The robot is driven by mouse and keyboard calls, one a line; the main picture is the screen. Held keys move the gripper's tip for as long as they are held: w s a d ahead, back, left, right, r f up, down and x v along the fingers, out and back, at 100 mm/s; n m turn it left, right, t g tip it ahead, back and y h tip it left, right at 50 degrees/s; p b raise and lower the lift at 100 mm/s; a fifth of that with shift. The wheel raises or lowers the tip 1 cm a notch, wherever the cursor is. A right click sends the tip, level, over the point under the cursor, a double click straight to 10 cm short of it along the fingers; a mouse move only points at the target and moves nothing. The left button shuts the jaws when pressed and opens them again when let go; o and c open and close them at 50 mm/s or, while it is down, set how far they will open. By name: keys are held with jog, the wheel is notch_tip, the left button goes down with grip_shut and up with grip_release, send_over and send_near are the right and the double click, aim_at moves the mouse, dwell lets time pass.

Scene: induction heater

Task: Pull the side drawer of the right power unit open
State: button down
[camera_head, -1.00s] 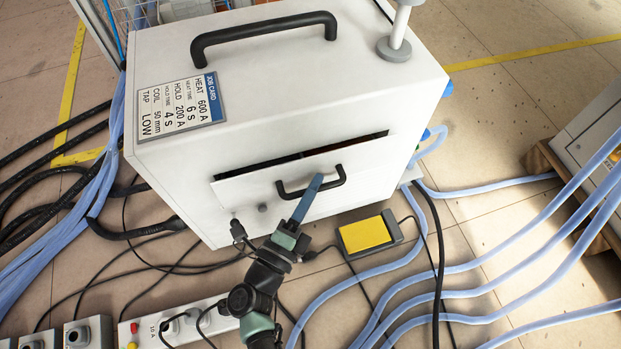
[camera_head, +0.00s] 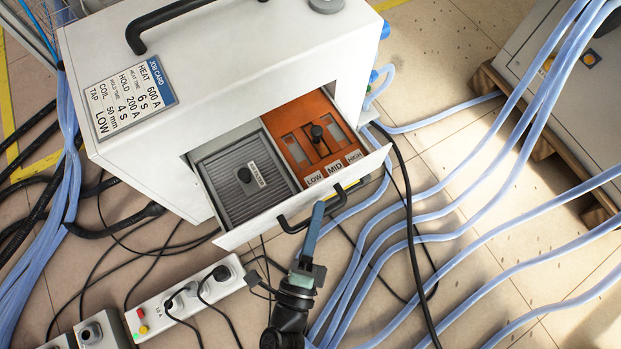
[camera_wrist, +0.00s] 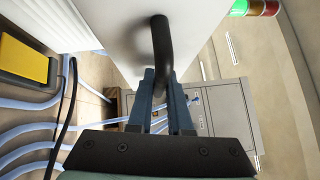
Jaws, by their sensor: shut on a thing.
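The white power unit (camera_head: 150,165) has its side drawer (camera_head: 270,220) pulled well out. The drawer holds a grey ribbed filter panel (camera_head: 232,190) with a black knob on the left. On its right is an orange tap panel (camera_head: 295,125) with a black knob and LOW, MID and HIGH labels. A black bar handle (camera_head: 288,224) is on the drawer front.
A white power strip (camera_head: 180,300) with plugs lies on the floor at the lower left. Light-blue hoses (camera_head: 440,215) and black cables run over the floor on the right. Another cabinet (camera_head: 560,90) stands on a wooden pallet at the upper right.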

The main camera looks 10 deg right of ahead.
jog(key=c, duration=0.8)
grip_release()
jog(key=shift+c, duration=0.2)
jog(key=p+v, duration=0.2)
jog(key=v, duration=1.1)
jog(key=shift+p, duration=0.3)
